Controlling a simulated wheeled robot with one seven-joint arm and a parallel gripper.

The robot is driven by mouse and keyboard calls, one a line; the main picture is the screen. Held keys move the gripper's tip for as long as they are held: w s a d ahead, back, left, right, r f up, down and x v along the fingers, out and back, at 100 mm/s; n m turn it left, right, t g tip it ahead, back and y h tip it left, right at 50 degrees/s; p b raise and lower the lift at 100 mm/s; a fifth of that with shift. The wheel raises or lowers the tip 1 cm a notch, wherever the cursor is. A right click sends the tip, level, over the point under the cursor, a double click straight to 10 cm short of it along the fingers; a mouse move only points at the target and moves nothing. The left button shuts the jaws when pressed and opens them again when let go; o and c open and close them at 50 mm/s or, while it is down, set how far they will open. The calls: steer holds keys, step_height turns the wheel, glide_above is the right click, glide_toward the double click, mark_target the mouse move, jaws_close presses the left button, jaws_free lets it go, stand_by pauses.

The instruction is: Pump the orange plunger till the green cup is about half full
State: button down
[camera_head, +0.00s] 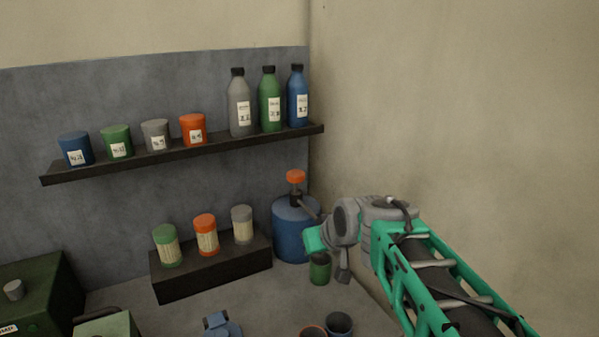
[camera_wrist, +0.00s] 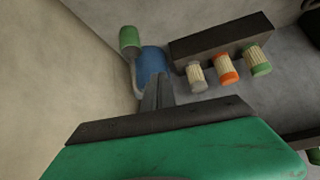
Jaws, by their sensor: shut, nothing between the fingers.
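The orange plunger (camera_head: 296,176) stands up on top of a blue pump tank (camera_head: 291,238) in the corner; it does not show in the wrist view. The tank's spout points right and down. The green cup (camera_head: 320,270) stands on the bench at the tank's lower right, partly behind my arm; its fill level cannot be seen. In the wrist view the tank (camera_wrist: 153,60) lies just beyond my shut, empty fingers (camera_wrist: 160,82), with the cup (camera_wrist: 129,38) at upper left. In the head view my green hand is beside the tank, lower than the plunger, its fingertips hidden.
A dark block (camera_head: 212,268) with several jars stands left of the tank. A shelf (camera_head: 190,153) with pots and bottles hangs above. Two more cups (camera_head: 339,323) stand near the front. A wall is close on the right.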

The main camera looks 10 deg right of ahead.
steer(key=w+d+r+t+y, duration=0.1)
steer(key=w+r+t, duration=0.1)
steer(key=w, duration=0.5)
steer(key=w+d+r+n+t+y, duration=0.1)
steer(key=w+r+t, duration=0.1)
steer(key=w+r, duration=0.3)
steer(key=w+d+r+t, duration=0.2)
steer(key=w+r, duration=0.1)
steer(key=w, duration=0.6)
steer(key=shift+r+n+y, duration=0.3)
steer(key=shift+n+y, duration=0.1)
steer(key=shift+w+d, duration=0.1)
steer(key=p, duration=0.4)
glide_above(299, 176)
step_height(299, 176, down, 2)
steer(key=shift+f, duration=0.15)
step_height(299, 176, down, 3)
steer(key=shift+r+p, duration=0.1)
steer(key=shift+p, duration=0.2)
steer(key=shift+f, duration=0.75)
